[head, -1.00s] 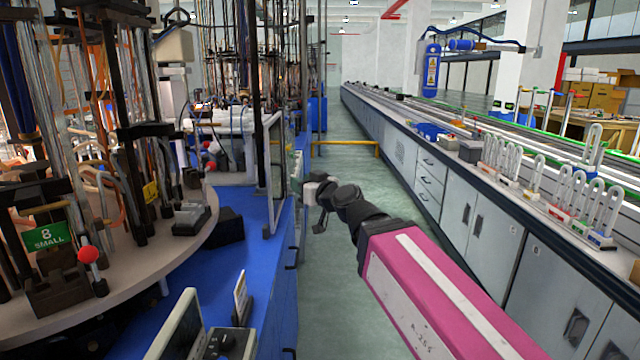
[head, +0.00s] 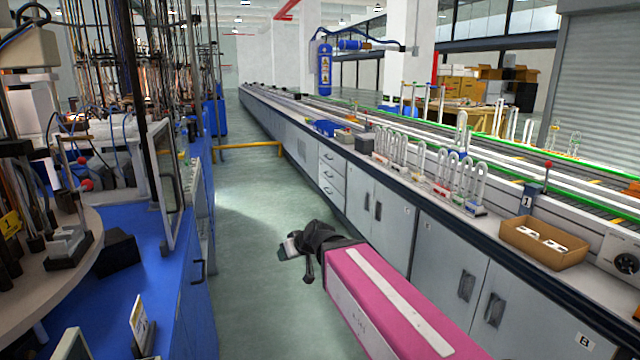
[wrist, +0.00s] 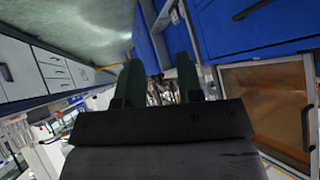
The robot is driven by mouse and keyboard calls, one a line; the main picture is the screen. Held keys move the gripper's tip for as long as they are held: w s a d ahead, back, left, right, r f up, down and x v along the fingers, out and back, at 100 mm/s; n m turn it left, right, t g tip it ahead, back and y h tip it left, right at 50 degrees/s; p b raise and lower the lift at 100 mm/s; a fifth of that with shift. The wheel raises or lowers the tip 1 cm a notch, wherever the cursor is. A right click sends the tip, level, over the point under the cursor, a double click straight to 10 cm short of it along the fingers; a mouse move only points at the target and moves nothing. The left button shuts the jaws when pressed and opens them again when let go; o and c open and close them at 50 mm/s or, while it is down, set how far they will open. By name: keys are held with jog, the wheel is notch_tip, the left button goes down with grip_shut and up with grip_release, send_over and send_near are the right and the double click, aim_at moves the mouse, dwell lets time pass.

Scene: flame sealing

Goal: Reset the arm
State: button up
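My arm, with its pink link (head: 395,305), reaches forward from the lower right of the head view over the aisle. My gripper (head: 291,245) is small at its far end, above the green floor and apart from both benches. In the wrist view my gripper (wrist: 157,72) shows two dark fingers with a clear gap between them. Nothing is held between them; only distant background shows through the gap.
A blue bench (head: 165,290) with a round turntable (head: 70,265) stands on the left. A long grey cabinet counter (head: 425,225) with glass U-tubes (head: 465,175) and a cardboard box (head: 543,243) runs along the right. The floor aisle (head: 250,200) between them is clear. A yellow rail (head: 250,146) stands farther back.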

jog(key=s+d+f+m+g+h, duration=0.3)
jog(key=d+f, duration=0.6)
jog(key=d, duration=0.5)
jog(key=s+d+f+m+g+h, duration=0.3)
jog(key=d+f, duration=0.7)
jog(key=d, duration=0.5)
jog(key=shift+s+m+h, duration=0.25)
jog(key=shift+m+h, duration=0.45)
jog(key=shift+w+f, duration=0.1)
